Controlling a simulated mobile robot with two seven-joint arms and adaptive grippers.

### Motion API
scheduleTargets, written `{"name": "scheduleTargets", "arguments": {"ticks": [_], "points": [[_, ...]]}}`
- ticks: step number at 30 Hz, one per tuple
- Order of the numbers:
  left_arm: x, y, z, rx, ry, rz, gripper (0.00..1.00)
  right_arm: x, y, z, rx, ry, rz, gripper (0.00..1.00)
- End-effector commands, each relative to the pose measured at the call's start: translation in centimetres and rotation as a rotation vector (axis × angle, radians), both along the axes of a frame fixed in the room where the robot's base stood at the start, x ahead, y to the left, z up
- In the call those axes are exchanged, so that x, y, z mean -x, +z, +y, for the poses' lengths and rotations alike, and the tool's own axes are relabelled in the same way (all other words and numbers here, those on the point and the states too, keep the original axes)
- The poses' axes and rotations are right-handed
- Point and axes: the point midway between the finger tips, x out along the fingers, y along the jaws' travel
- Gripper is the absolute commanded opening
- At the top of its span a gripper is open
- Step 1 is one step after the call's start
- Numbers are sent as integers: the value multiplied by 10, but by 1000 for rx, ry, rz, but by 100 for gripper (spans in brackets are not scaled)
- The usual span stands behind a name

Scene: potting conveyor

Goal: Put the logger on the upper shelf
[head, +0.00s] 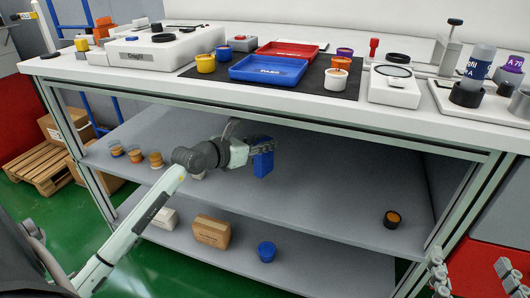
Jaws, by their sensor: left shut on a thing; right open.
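The logger appears to be the small blue box (263,162), held upright by my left gripper (262,146). The gripper's fingers are shut on its upper part. My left arm reaches in under the table top, and the box is over the grey upper shelf (310,195). I cannot tell whether the box's bottom touches the shelf. My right gripper (472,276) is open and empty at the lower right, in front of the table frame; only its fingers show.
The upper shelf carries several small jars (134,154) at the left and a dark orange-topped jar (392,218) at the right. Its middle is clear. The lower shelf holds a brown box (211,231) and a blue jar (267,251). The table top (150,80) overhangs both shelves.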

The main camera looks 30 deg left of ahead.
Motion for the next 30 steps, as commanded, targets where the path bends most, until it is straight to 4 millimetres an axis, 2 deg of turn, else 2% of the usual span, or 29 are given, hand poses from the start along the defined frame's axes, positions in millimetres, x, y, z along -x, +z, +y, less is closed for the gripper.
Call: {"name": "scheduleTargets", "arguments": {"ticks": [5, 9, 13, 26, 27, 30], "points": [[-8, -6, -2, 0, -1, 1, 0, 0, 4, 2, -11, 4, -24, 74], [-8, -25, -1, -1, 0, 2, 0, 3, 27, 13, -63, 26, -125, 74], [-8, -34, -1, -1, 0, 1, 0, 6, 41, 17, -92, 36, -184, 74], [-8, -37, -1, 0, 0, 0, 0, 7, 47, 19, -105, 40, -209, 74], [-8, -38, -1, 0, -1, 1, 27, 7, 48, 19, -106, 41, -214, 74], [-7, -38, -1, 0, -1, 1, 40, 8, 49, 19, -106, 41, -214, 74]]}}
